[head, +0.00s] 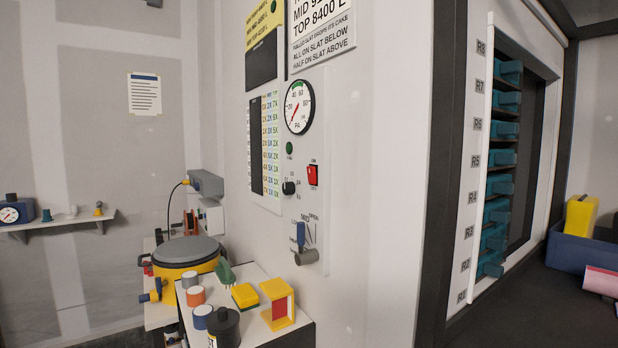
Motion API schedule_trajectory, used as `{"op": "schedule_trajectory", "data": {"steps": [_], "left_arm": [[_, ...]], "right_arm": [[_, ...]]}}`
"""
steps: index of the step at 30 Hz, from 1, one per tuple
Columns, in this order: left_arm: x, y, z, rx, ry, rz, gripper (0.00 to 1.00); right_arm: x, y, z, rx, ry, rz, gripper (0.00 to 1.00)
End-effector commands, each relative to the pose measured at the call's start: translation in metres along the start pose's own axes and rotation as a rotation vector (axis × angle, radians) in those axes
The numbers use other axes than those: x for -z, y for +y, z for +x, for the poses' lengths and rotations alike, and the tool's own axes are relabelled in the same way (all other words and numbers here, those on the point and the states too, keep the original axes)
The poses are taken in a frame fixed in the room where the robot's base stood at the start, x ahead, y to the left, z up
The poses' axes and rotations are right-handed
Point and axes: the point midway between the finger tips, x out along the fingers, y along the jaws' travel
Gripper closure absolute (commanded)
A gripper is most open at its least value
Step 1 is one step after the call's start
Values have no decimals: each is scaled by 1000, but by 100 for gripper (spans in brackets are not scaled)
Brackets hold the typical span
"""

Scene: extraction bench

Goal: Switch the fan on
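A dark green lamp (290,148) is under the gauge. A lever with a blue handle (300,235) is lower on the panel. The fan itself is not visible. Neither of my grippers is in view.
A grey-lidded yellow drum (187,255) stands behind. Right is a rack of teal slats (497,210). Free room is in front of the panel.

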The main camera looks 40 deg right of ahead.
Motion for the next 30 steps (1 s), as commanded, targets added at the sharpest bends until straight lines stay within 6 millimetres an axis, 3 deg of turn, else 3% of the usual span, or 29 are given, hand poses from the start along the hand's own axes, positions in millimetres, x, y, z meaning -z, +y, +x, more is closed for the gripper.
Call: {"op": "schedule_trajectory", "data": {"steps": [2,3,7,8,30], "left_arm": [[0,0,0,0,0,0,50],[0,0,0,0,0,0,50],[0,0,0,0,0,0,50],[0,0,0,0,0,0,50],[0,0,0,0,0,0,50]], "right_arm": [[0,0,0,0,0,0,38],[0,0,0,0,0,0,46],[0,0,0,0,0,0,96],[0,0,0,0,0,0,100],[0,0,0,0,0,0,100]]}}
